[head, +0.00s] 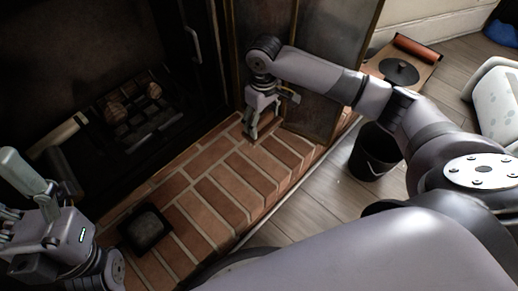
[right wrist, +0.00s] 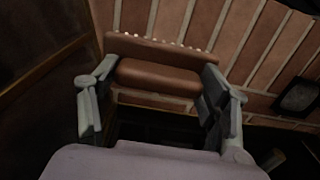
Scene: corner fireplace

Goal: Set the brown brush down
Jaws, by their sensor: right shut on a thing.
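The brown brush (right wrist: 158,75) lies across between the fingers of my right gripper (right wrist: 156,104) in the right wrist view. A row of pale bristle tips shows along its far edge. My right gripper is shut on it, and in the head view this gripper (head: 254,128) points down at the far end of the brick hearth (head: 222,196). There the brush is mostly hidden by the fingers. I cannot tell whether it touches the bricks. My left gripper (head: 20,190) is at the left edge of the head view, partly cut off, with its opening unclear.
A small dark square dish (head: 146,229) sits on the near hearth. The dark fireplace (head: 130,110) is behind the hearth, with a metal-framed panel (head: 322,65) at its far end. A black bucket (head: 373,155) and a small wooden table (head: 424,70) stand right. The middle bricks are clear.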

